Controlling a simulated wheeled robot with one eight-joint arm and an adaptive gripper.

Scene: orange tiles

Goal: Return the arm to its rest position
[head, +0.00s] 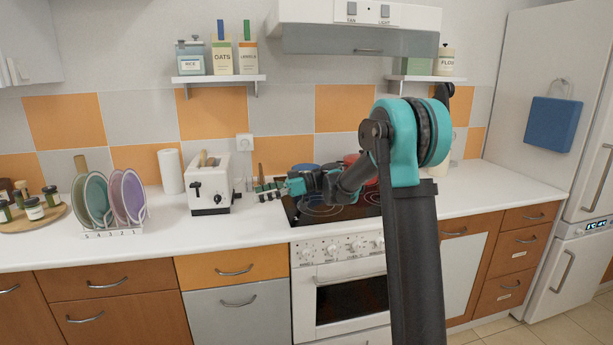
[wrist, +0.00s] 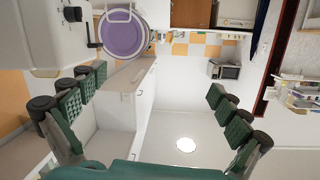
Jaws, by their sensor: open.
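My arm, teal and black, rises in front of the stove in the head view and reaches left over the counter. My gripper (head: 264,191) is at its end, above the counter between the toaster and the stove, pointing left. In the wrist view my gripper (wrist: 160,88) has its two green padded fingers spread wide apart, with nothing between them. The white toaster (head: 208,184) stands just left of the gripper; it also shows at the upper left of the wrist view (wrist: 45,32).
A plate rack (head: 115,228) with several plates stands left of the paper towel roll (head: 171,171). The stove (head: 335,210) holds pots behind my arm. A shelf (head: 218,78) with canisters and the range hood (head: 355,35) are above. The counter's right end is clear.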

